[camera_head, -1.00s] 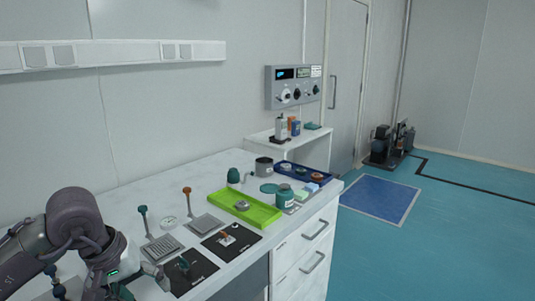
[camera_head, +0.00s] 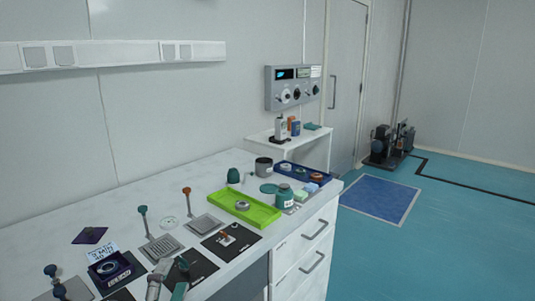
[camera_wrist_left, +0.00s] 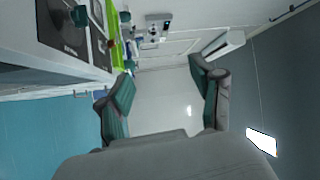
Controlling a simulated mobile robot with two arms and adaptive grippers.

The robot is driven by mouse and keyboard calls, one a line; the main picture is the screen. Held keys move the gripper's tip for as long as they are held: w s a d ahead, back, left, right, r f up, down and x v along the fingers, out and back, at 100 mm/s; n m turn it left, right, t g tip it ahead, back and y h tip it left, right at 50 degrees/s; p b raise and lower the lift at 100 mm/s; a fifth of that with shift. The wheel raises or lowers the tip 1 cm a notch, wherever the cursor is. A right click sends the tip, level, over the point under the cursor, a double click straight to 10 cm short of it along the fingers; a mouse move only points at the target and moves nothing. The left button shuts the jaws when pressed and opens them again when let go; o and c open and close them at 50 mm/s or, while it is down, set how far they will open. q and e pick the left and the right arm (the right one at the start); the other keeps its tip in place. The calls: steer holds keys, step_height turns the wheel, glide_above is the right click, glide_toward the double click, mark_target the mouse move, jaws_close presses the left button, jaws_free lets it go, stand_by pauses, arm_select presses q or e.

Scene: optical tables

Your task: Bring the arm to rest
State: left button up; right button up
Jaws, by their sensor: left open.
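One grey finger and one teal pad are seen there; the rest of the arm is out of the picture. In the left wrist view my left gripper (camera_wrist_left: 160,88) is open, with nothing between its teal-padded fingers, only pale wall behind. My right gripper is in neither view.
A wall control panel (camera_head: 293,88) hangs behind. The floor at right is mostly clear.

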arm_select(q)
steer(key=s+a+f+n+g+y, duration=0.2)
steer(key=s+f+n+g, duration=0.25)
steer(key=f, duration=0.35)
steer(key=s+a+f+n+g+y, duration=0.15)
steer(key=s+f+n+g, duration=0.3)
steer(key=f, duration=0.45)
steer(key=s+d+f+n+g+h, duration=0.1)
steer(key=s+f+n+g, duration=0.3)
steer(key=s, duration=0.4)
steer(key=s+f+n+g+h, duration=0.1)
steer(key=s+f+n+g, duration=0.15)
steer(key=s+f, duration=0.4)
step_height(320, 180, down, 24)
steer(key=s+m+g+p, duration=0.1)
steer(key=s+g+p, duration=0.1)
steer(key=s, duration=0.1)
steer(key=s+a+f+p, duration=0.1)
steer(key=s+a+f, duration=0.2)
steer(key=s+f, duration=1)
steer(key=shift+s+f+g+p, duration=0.3)
steer(key=shift+s+g, duration=0.15)
steer(key=shift+s, duration=0.75)
